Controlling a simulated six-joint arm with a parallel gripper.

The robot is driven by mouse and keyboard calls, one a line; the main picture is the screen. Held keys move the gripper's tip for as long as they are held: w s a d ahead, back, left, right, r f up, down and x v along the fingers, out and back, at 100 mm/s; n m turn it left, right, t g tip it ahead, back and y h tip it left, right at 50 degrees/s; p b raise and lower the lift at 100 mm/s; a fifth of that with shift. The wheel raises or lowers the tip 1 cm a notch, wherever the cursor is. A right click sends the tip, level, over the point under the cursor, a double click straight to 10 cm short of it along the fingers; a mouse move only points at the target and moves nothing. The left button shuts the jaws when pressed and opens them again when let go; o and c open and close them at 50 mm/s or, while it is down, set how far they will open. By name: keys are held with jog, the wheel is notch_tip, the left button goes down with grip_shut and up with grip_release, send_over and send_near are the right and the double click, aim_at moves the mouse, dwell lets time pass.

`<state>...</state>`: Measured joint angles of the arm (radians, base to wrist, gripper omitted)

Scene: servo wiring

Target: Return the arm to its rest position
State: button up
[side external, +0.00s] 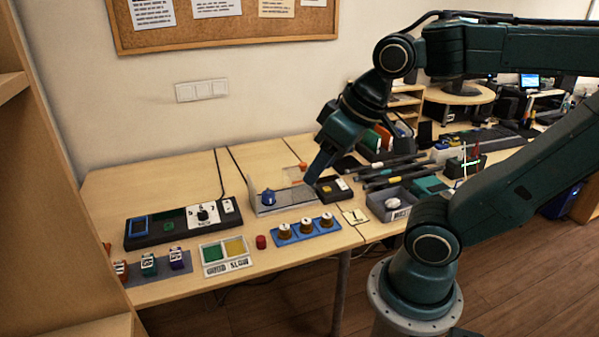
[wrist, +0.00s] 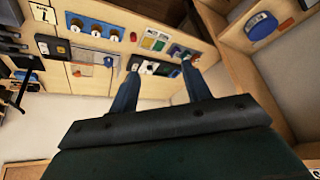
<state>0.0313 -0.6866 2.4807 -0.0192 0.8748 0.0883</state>
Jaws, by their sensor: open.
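My gripper (side external: 318,170) hangs over the far part of the table in the side external view, with its fingers pointing down and to the left. In that view one finger hides the other. In the wrist view my gripper (wrist: 160,72) has its two dark blue fingers spread wide with nothing between them. The table items look small beyond the fingertips, so the fingers appear well clear of the surface. My arm is raised and bent, its upper links high at the right of the side external view.
On the table (side external: 130,195) are a black control panel (side external: 185,222), a blue knob (side external: 268,197) by a clear sheet, a blue three-dial board (side external: 305,230), a green-yellow tray (side external: 225,255), a red cap (side external: 261,242) and a grey bin (side external: 393,203). A wooden shelf (side external: 45,150) stands left.

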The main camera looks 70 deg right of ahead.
jog(key=shift+s+a+n, duration=0.1)
jog(key=shift+s+n, duration=0.5)
jog(key=shift+s, duration=0.15)
